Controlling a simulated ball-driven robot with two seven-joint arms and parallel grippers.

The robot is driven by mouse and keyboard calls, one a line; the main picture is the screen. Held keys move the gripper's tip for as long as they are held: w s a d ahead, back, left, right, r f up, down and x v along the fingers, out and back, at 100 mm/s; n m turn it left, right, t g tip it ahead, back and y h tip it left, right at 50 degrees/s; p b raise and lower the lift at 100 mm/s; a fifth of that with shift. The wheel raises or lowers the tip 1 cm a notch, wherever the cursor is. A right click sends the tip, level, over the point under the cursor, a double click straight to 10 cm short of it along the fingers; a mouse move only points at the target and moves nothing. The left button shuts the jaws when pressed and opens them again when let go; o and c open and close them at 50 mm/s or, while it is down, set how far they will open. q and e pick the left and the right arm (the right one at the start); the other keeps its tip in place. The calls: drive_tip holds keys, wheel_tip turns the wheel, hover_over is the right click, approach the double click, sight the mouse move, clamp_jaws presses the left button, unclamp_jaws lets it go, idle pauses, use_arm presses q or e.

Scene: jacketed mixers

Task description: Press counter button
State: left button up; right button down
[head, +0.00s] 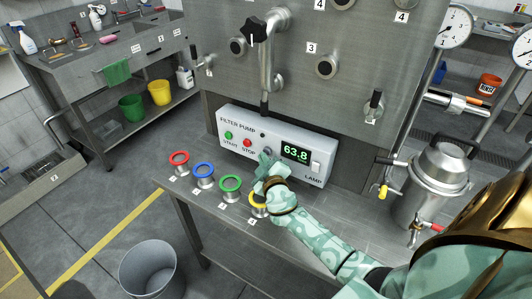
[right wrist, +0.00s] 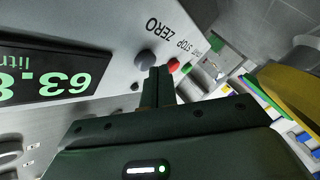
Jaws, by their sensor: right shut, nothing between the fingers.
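The white filter pump box (head: 232,119) stands on the steel bench and its lit counter display (head: 295,153) reads 63.8. The display also shows upside down in the right wrist view (right wrist: 45,75). A dark grey round button (right wrist: 145,60) sits near the word ZERO. The green start button (head: 229,135) and red stop button (head: 247,143) are to its left in the head view. My right gripper (head: 265,160) is shut and empty, its tips close to the grey button; in the wrist view I cannot tell if they touch. My left gripper is out of view.
Red (head: 180,158), blue (head: 203,169), green (head: 230,184) and yellow (head: 257,199) rings line the bench's front edge; my right forearm passes close to the yellow one. A lamp switch (head: 316,167) is on the box. A metal vessel (head: 437,180) stands at right.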

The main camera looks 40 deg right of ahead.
drive_tip(key=shift+w+d, duration=0.15)
drive_tip(key=shift+d, duration=0.25)
idle(0.6)
drive_tip(key=shift+a, duration=0.15)
drive_tip(key=shift+s+a, duration=0.35)
drive_tip(key=shift+a, duration=0.3)
drive_tip(key=shift+s+a+b, duration=0.15)
drive_tip(key=shift+s+a, duration=0.15)
drive_tip(key=shift+a, duration=0.5)
drive_tip(key=shift+s+a+b, duration=0.2)
drive_tip(key=shift+s+a, duration=0.15)
drive_tip(key=shift+a, duration=0.4)
drive_tip(key=shift+s+a+b, duration=0.15)
drive_tip(key=shift+s+a, duration=0.15)
drive_tip(key=shift+a, duration=0.5)
